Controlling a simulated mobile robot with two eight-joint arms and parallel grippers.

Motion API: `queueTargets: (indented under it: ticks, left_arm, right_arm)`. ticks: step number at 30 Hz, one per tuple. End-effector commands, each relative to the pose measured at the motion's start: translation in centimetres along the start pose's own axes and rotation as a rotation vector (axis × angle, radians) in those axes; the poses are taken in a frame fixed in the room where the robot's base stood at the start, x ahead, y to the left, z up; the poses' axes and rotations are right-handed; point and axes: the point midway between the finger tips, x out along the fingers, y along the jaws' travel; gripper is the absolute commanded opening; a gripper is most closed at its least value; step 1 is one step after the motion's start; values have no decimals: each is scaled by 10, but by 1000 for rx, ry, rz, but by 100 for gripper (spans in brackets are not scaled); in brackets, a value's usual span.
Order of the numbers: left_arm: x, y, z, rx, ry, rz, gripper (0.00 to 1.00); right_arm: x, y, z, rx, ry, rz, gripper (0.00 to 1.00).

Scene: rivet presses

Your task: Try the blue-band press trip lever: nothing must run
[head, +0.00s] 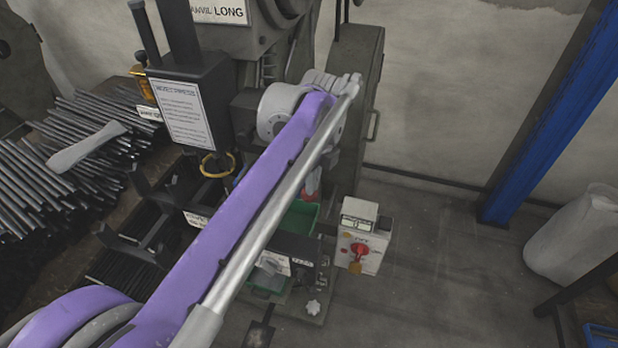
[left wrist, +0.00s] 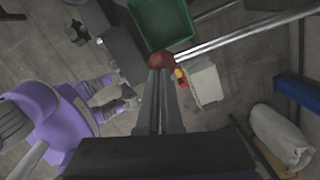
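My left arm crosses the head view from the lower left and hides part of the press (head: 340,130) behind it. A red knob (head: 311,182) shows just under the arm, above a green tray (head: 299,222). In the left wrist view my left gripper (left wrist: 160,72) has its two narrow fingers close together, with the red knob (left wrist: 168,58) right at their tips. I cannot tell whether they grip it or only touch it. No blue band shows. My right gripper is not in view.
A pale control box (head: 362,246) with a small display and a red switch stands right of the press. Dark rods (head: 60,165) are heaped at the left. A blue post (head: 553,110) and a pale sack (head: 580,240) stand right. Grey floor between is clear.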

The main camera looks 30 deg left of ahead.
Motion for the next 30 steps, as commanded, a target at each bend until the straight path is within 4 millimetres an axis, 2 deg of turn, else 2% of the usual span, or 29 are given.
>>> queueTargets:
  ticks: [5,13,23,26,30]
  left_arm:
    - [-1,0,-3,1,1,1,0]
    - [-15,0,-29,3,1,1,0]
    - [-16,0,-29,0,0,1,0]
    - [-27,0,-29,1,0,1,0]
    - [-54,0,-29,0,0,0,0]
  right_arm:
    - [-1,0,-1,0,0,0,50]
    - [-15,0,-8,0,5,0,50]
    - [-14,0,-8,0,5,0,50]
    - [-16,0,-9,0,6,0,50]
    - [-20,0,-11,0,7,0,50]
